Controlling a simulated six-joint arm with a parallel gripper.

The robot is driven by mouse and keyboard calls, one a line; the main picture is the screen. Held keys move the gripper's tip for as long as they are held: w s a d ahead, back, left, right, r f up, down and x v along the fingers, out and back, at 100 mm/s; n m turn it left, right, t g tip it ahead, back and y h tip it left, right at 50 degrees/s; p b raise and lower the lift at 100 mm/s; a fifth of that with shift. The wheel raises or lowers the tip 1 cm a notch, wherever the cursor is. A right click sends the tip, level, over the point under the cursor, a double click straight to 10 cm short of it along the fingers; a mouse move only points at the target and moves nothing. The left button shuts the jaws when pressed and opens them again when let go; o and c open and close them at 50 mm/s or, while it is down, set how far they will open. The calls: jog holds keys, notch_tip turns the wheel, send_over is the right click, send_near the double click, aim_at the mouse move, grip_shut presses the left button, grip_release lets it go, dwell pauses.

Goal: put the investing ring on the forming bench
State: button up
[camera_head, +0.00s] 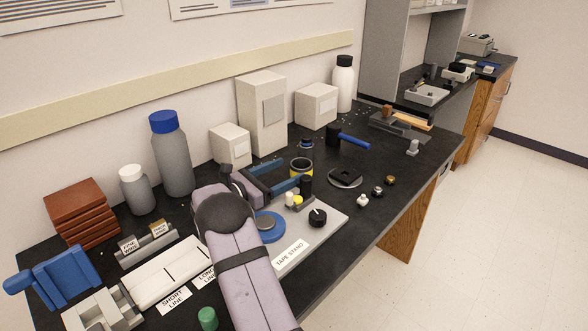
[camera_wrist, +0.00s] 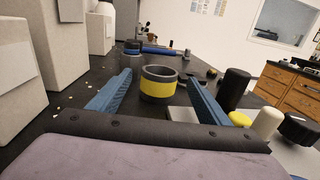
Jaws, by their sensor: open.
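A short, open dark ring with a yellow band (camera_head: 301,168), which looks like the investing ring, stands upright on the black table. In the wrist view the ring (camera_wrist: 158,86) shows centred between the tips of my two blue fingers, with gaps on both sides. My gripper (camera_head: 284,173) is open, low over the table, its fingers pointing at the ring. It also shows in the wrist view (camera_wrist: 160,80), holding nothing. No label marks a forming bench, and I cannot tell which surface it is.
A grey plate labelled TAPE STAND (camera_head: 325,225) lies to the right, with a black cylinder (camera_head: 306,187) close to the ring. Pale blocks (camera_head: 262,112) stand behind. A blue-handled hammer (camera_head: 345,137) lies beyond. A second dark bench (camera_head: 440,88) stands far right.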

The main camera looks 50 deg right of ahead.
jog(key=shift+o, duration=0.5)
jog(key=shift+a, duration=0.7)
